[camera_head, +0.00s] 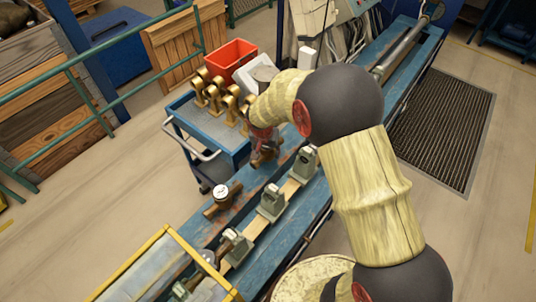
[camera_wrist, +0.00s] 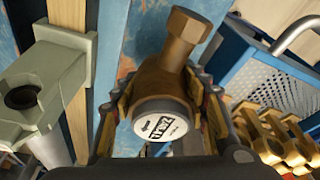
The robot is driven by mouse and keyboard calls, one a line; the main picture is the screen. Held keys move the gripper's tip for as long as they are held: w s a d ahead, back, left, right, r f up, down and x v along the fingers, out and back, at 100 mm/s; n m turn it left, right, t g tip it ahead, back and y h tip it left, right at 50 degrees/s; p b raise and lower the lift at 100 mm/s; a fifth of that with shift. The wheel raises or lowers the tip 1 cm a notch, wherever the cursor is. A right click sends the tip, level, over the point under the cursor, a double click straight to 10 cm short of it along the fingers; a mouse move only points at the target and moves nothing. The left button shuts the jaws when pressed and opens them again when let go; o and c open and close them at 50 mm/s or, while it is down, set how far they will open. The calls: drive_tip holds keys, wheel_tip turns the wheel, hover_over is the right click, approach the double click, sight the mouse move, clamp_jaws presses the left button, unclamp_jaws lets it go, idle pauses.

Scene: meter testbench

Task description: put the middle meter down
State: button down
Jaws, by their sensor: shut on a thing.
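My gripper (camera_head: 263,134) is over the blue bench beside the cart. In the wrist view my gripper (camera_wrist: 163,112) is shut on a brass-brown meter (camera_wrist: 178,67), with one finger on each side of its body. The meter's white dial (camera_wrist: 160,128) faces the camera and its pipe end points up in the picture. The held meter also shows below my gripper in the head view (camera_head: 266,152). I cannot tell whether it touches the bench. Another meter with a white dial (camera_head: 221,194) lies on the bench nearer the front.
A blue cart (camera_head: 215,133) holding several brass fittings (camera_head: 213,94) stands to the left of the bench. Grey-green clamps (camera_head: 271,203) stand along a rail on the blue bench (camera_head: 310,207). A yellow-framed case (camera_head: 150,268) is at the front.

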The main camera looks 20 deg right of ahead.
sight(265, 157)
drive_tip(key=shift+x, duration=1)
drive_tip(key=shift+s+a+f, duration=0.1)
drive_tip(key=shift+a+f, duration=0.05)
drive_tip(key=c, duration=1)
unclamp_jaws()
drive_tip(key=shift+s+f, duration=0.1)
drive_tip(key=shift+r, duration=0.5)
drive_tip(key=p+v, duration=0.1)
drive_tip(key=v, duration=1)
drive_tip(key=shift+s+a, duration=0.1)
drive_tip(key=shift+s, duration=0.05)
drive_tip(key=s+d+r+n+t, duration=0.2)
drive_tip(key=s+r+n, duration=0.2)
drive_tip(key=s+r, duration=1.35)
drive_tip(key=s+r+n, duration=0.1)
drive_tip(key=s, duration=0.2)
drive_tip(key=s+r+n+y, duration=0.1)
drive_tip(key=s+r, duration=0.1)
drive_tip(key=s, duration=0.1)
drive_tip(key=s+r+t, duration=0.1)
drive_tip(key=s, duration=0.2)
drive_tip(key=shift+s+a+r+n+y, duration=0.2)
drive_tip(key=shift+r+n+y, duration=0.1)
drive_tip(key=shift+n, duration=0.1)
